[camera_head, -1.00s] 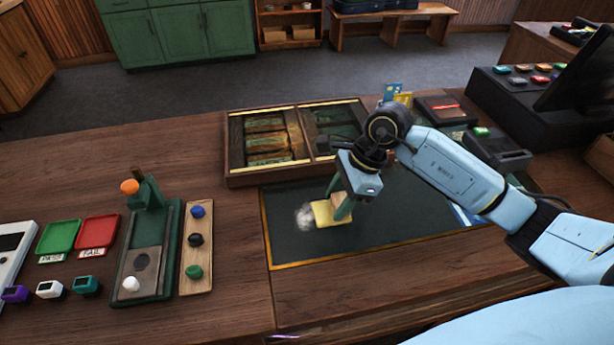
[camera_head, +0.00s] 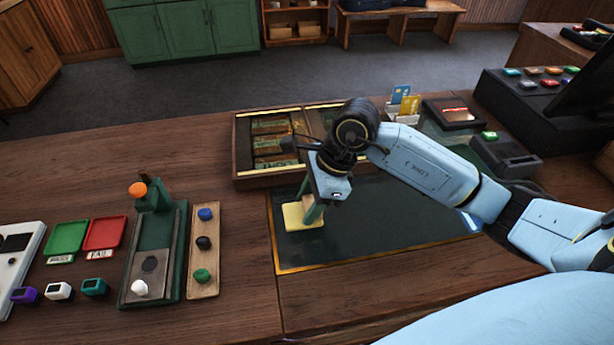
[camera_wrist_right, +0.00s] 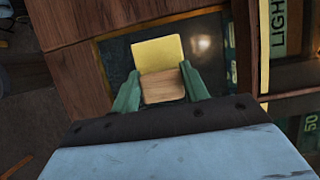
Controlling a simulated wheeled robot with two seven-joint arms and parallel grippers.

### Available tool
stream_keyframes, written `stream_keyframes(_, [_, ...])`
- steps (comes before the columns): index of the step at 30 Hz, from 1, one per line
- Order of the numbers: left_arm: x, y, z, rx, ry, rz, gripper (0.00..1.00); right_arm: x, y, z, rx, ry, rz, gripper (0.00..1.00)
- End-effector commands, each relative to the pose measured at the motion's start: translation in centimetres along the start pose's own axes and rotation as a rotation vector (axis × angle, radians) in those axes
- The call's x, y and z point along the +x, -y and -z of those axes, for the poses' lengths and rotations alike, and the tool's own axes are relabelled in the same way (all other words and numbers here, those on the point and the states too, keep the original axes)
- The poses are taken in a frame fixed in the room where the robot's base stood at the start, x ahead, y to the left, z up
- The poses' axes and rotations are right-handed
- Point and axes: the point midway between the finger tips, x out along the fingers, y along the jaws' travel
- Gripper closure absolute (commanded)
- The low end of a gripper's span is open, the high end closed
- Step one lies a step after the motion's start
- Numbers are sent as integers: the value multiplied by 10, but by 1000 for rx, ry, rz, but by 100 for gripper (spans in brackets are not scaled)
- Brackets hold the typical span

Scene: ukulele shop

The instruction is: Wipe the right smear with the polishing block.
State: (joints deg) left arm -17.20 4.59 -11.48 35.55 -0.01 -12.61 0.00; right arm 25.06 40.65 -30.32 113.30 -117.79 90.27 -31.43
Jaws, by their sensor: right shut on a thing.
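The polishing block (camera_head: 303,216), with a yellow pad and a wooden grip, is in my right gripper (camera_head: 310,206). The green fingers are shut on its wooden part, which also shows in the wrist view (camera_wrist_right: 162,87). The pad is down at the left end of the dark mat (camera_head: 380,240) with yellow edging; I cannot tell whether it touches. No white smear shows clearly in the head view; the block and my arm hide parts of the mat. The wrist view has a pale spot (camera_wrist_right: 203,44) beside the pad, smear or reflection. My left gripper is out of view.
A wooden compartment tray (camera_head: 243,150) stands just behind the mat. To the left are a wooden strip with coloured knobs (camera_head: 204,243), a green press (camera_head: 155,240), and green and red trays (camera_head: 66,237). A card reader (camera_head: 505,155) is at right. The mat's front is clear.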

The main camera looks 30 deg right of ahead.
Motion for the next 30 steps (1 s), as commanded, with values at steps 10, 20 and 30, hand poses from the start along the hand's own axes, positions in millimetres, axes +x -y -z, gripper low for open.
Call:
stream_keyframes(10, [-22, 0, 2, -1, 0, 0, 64, -31, 0, -11, 3, -3, -2, 80])
stream_keyframes(20, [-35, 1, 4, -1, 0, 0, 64, -53, -1, -20, 5, -3, -2, 80])
stream_keyframes(30, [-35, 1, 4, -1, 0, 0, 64, -53, -1, -20, 5, -3, -2, 80])
